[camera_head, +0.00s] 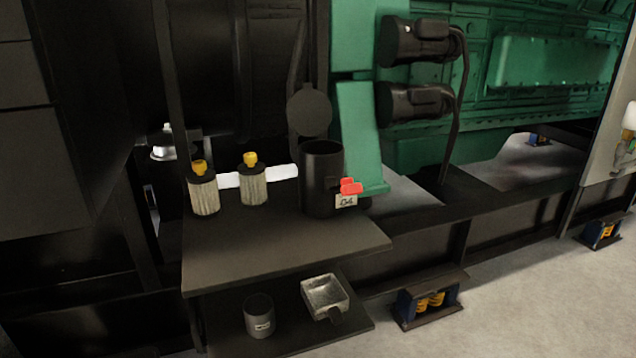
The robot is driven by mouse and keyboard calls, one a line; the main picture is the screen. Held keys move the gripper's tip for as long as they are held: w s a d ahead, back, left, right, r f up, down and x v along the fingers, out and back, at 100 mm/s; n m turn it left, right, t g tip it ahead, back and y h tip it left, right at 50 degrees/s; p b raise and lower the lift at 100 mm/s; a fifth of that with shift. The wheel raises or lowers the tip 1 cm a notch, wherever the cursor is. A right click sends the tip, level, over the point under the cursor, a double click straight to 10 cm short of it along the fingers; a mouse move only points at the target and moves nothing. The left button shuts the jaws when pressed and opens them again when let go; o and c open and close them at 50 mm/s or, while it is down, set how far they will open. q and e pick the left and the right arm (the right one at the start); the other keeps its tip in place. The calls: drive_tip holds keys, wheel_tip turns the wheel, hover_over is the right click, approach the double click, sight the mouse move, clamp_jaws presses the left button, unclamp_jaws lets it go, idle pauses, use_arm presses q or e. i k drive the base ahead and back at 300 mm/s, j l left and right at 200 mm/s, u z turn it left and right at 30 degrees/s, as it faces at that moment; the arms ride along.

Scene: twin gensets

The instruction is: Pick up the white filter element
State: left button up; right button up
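Two upright pleated off-white filter elements with dark caps and yellow tops stand on the dark upper shelf (290,248). The left filter element (205,197) is near the shelf's left end. The right filter element (253,188) is a little farther back. A plain white cylindrical piece (280,172) runs sideways behind them, partly hidden by the right one. I cannot tell which of these is the white filter element. Neither of my grippers is in view.
A black canister (321,182) with its round lid (309,112) raised stands right of the filters, near red handles (351,187) and a "G4" label. A grey cup (259,316) and metal tray (325,296) sit on the lower shelf. The upper shelf's front is clear.

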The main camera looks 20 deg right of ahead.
sight(201, 181)
drive_tip(key=i+l+u, duration=0.15)
drive_tip(key=u, duration=0.3)
drive_tip(key=l+u, duration=0.25)
drive_tip(key=u, duration=0.2)
drive_tip(key=i+l+u, duration=0.15)
drive_tip(key=u, duration=0.3)
drive_tip(key=k+l, duration=0.05)
drive_tip(key=l, duration=0.05)
